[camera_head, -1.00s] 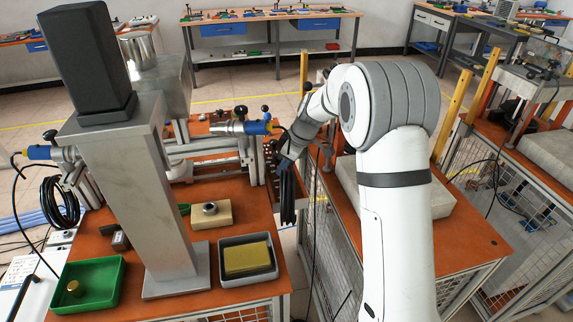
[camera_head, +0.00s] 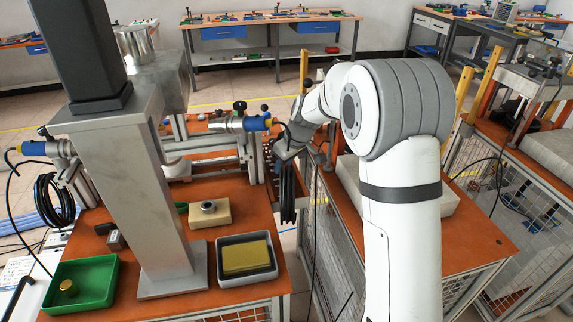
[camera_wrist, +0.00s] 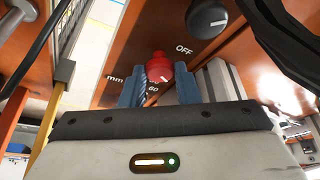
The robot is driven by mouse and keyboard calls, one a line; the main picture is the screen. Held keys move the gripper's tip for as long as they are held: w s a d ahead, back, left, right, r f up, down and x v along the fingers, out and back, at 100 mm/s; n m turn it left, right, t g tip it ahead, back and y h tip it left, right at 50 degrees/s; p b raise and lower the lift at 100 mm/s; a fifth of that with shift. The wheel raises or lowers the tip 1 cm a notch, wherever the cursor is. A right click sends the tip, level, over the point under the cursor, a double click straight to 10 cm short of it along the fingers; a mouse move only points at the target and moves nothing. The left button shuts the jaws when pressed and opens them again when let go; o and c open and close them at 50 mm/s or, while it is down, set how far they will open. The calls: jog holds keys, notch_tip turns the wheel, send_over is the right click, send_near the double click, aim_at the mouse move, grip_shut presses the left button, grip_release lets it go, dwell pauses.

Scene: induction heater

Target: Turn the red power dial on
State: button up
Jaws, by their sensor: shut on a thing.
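The red power dial (camera_wrist: 159,68) shows in the wrist view on a brown panel. The fingers hide part of the dial's sides and some of the print. In the head view, my white arm reaches to the heater bench, and the dial cannot be made out there.
A black knob (camera_wrist: 207,17) sits on the same panel near the dial. In the head view, black cables (camera_head: 287,190) hang by the bench's right side. A green tray (camera_head: 84,284) and a grey tray (camera_head: 246,260) lie on the bench, beside the metal column (camera_head: 150,200).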

jog(key=shift+w+a+r+m+t, duration=0.1)
jog(key=shift+r+m+t, duration=0.1)
jog(key=shift+m, duration=0.3)
jog(key=shift+w+a+r+m+t, duration=0.1)
jog(key=shift+m+t, duration=0.1)
jog(key=shift+m, duration=0.3)
jog(key=shift+m+h, duration=0.3)
jog(key=shift+h, duration=0.1)
jog(key=o, duration=0.6)
jog(key=shift+f, duration=0.1)
jog(key=o, duration=0.4)
jog(key=shift+s+d+f, duration=0.1)
jog(key=shift+f, duration=0.05)
jog(key=shift+c, duration=0.2)
jog(key=v, duration=0.7)
jog(key=shift+r, duration=0.35)
